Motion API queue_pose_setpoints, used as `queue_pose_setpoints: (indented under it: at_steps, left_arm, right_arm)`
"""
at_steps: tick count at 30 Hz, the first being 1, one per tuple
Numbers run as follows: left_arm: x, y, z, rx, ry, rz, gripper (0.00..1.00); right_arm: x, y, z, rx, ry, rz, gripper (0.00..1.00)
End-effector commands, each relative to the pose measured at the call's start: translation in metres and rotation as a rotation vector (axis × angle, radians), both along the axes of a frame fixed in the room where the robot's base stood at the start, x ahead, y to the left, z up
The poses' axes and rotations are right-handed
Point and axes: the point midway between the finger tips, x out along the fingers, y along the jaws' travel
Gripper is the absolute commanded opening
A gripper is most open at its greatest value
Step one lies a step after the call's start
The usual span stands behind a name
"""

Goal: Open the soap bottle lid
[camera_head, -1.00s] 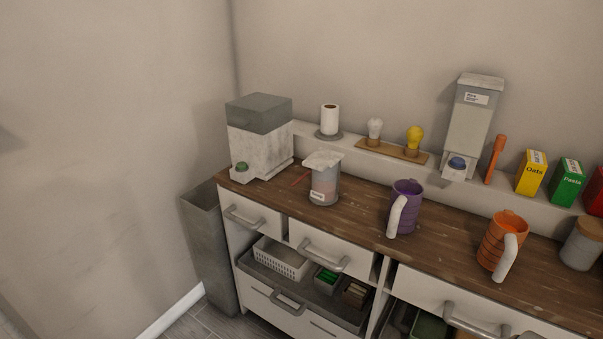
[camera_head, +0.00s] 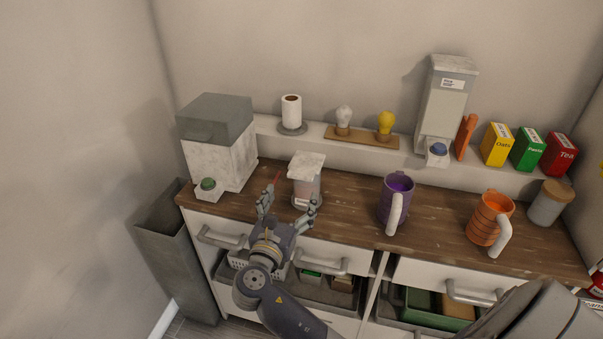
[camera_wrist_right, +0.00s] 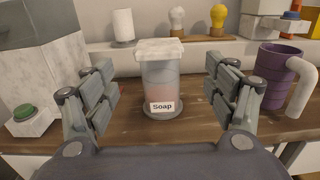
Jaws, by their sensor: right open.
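The soap bottle (camera_head: 306,184) stands upright on the wooden counter, a clear jar with a pinkish content and a "Soap" label, also central in the right wrist view (camera_wrist_right: 161,83). Its flat white marbled lid (camera_wrist_right: 159,50) sits on top and looks closed. My right gripper (camera_head: 288,206) is open, in front of the bottle. In the right wrist view its fingers (camera_wrist_right: 161,95) are spread to either side of the bottle, with a gap on both sides and nothing held. My left gripper is not in view.
A grey-and-white dispenser (camera_head: 219,150) with a green button stands left of the bottle. A purple mug (camera_head: 395,199) and an orange mug (camera_head: 488,219) stand to the right. Drawers lie below the counter edge.

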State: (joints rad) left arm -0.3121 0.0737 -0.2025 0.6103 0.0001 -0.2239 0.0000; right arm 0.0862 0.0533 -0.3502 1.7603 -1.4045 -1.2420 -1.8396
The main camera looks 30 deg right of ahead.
Motion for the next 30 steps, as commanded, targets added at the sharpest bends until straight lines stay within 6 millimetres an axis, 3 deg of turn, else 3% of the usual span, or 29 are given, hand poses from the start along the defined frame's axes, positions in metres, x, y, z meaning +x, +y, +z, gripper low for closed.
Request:
queue_pose_setpoints:
  at_steps: [5,15,28,30]
  left_arm:
    - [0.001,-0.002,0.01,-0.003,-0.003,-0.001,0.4]
    - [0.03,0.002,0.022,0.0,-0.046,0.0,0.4]
    - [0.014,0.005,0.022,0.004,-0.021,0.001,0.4]
    - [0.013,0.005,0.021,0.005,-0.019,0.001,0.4]
  right_arm:
    - [0.022,-0.025,0.003,-0.001,0.0,-0.001,0.78]
    - [0.057,-0.067,0.001,0.002,0.001,0.001,0.78]
    - [0.064,-0.074,-0.001,0.006,0.0,0.002,0.78]
    - [0.064,-0.074,-0.001,0.006,0.0,0.002,0.62]
